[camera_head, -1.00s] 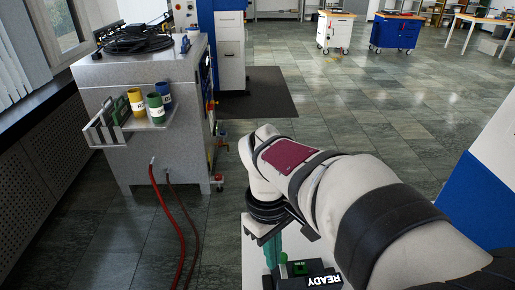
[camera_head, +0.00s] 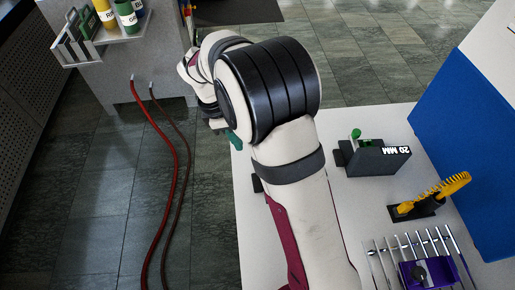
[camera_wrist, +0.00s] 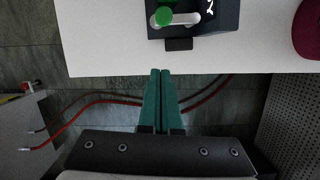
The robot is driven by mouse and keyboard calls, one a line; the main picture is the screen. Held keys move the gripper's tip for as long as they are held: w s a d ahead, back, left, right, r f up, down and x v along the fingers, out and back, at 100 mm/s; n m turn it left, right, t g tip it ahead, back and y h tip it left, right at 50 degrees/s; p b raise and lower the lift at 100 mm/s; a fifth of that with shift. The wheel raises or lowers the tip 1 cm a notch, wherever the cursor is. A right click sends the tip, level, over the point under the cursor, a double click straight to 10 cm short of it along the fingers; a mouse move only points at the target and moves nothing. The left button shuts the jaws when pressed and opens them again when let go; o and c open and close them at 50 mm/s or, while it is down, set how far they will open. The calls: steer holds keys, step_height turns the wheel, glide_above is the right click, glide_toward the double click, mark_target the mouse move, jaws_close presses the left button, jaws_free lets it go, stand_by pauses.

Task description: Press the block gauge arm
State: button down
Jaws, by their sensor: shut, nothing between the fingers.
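A dark block with a "20 MM" label (camera_head: 380,160) stands on the white table in the head view, with a green-knobbed lever (camera_head: 356,134) at its back left. I take it as the block gauge. A second dark device (camera_wrist: 218,22) shows at the top of the wrist view, with a green knob (camera_wrist: 164,17) on a pale lever and part of a label ending in "Y". My gripper (camera_wrist: 160,72) is shut and empty, its green fingertips close to the table's edge in that view, apart from the device. In the head view only a bit of green finger (camera_head: 233,137) shows; my arm hides the rest.
The white table (camera_head: 400,118) also bears a yellow-bristled item (camera_head: 440,192) and a metal rack with a purple box (camera_head: 428,272). A blue panel (camera_head: 475,140) stands at the right. Red and brown hoses (camera_head: 172,160) run over the floor at left.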

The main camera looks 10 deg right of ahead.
steer(key=d+f, duration=0.4)
steer(key=d, duration=0.1)
steer(key=shift+s+f, duration=0.25)
steer(key=shift+f, duration=0.1)
steer(key=shift+w+d+m+g, duration=0.25)
steer(key=shift+d+m, duration=0.25)
steer(key=shift+m, duration=0.4)
steer(key=shift+d+m, duration=0.2)
steer(key=shift+m, duration=0.2)
steer(key=d+m, duration=0.1)
steer(key=m+g, duration=0.1)
steer(key=m, duration=0.1)
steer(key=shift+w+d, duration=0.25)
steer(key=shift+d, duration=0.15)
steer(key=shift+s+d+m+g+y, duration=0.1)
steer(key=shift+d+m+g+y, duration=0.15)
steer(key=shift+d+m, duration=0.7)
steer(key=shift+s+d+m+g+y, duration=0.1)
steer(key=shift+d+m+y, duration=0.3)
steer(key=shift+m, duration=0.95)
